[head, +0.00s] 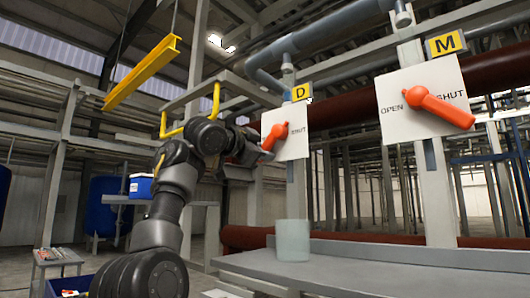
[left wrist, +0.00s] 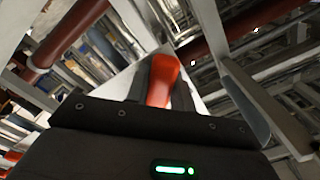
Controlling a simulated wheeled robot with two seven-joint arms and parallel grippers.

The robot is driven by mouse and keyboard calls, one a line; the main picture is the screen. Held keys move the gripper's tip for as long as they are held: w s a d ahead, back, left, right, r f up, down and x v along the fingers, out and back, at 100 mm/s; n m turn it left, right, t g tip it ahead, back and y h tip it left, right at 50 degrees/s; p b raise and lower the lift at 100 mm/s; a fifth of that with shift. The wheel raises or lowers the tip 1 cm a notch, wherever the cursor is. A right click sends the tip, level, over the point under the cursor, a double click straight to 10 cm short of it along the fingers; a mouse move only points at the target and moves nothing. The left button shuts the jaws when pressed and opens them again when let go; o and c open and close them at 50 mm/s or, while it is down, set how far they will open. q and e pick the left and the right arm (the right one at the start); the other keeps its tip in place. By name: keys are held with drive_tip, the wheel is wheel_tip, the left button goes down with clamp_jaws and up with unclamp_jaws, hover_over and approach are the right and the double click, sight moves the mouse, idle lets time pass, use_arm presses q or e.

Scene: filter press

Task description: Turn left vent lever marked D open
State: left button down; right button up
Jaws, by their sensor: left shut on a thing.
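The left vent lever (head: 274,136) is orange-red and sits on a white plate (head: 294,143) under a yellow D sign (head: 301,92). The word SHUT shows to the right of the lever; any lettering on the left is hidden. The lever slants down and left from its upper end. My left gripper (head: 264,150) is at its lower left end. In the left wrist view the orange lever (left wrist: 163,80) stands between the two dark fingers (left wrist: 160,92), which are shut on it. My right gripper is in neither view.
A second orange lever (head: 440,108) on a plate marked OPEN and SHUT sits under a yellow M sign (head: 446,43) to the right. A grey-green cup (head: 293,240) stands on the grey bench (head: 350,276) below. A yellow beam (head: 143,72) hangs at upper left.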

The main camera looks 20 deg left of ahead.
use_arm(q)
drive_tip(key=shift+s+r, duration=0.1)
drive_tip(key=shift+r, duration=0.1)
drive_tip(key=c, duration=1.2)
unclamp_jaws()
drive_tip(key=shift+f, duration=0.1)
drive_tip(key=shift+s+a+f+b, duration=0.2)
drive_tip(key=shift+s+b, duration=0.15)
drive_tip(key=shift+b, duration=0.2)
drive_tip(key=b+v, duration=0.6)
drive_tip(key=v, duration=0.4)
drive_tip(key=shift+r, duration=0.2)
drive_tip(key=shift+d, duration=0.15)
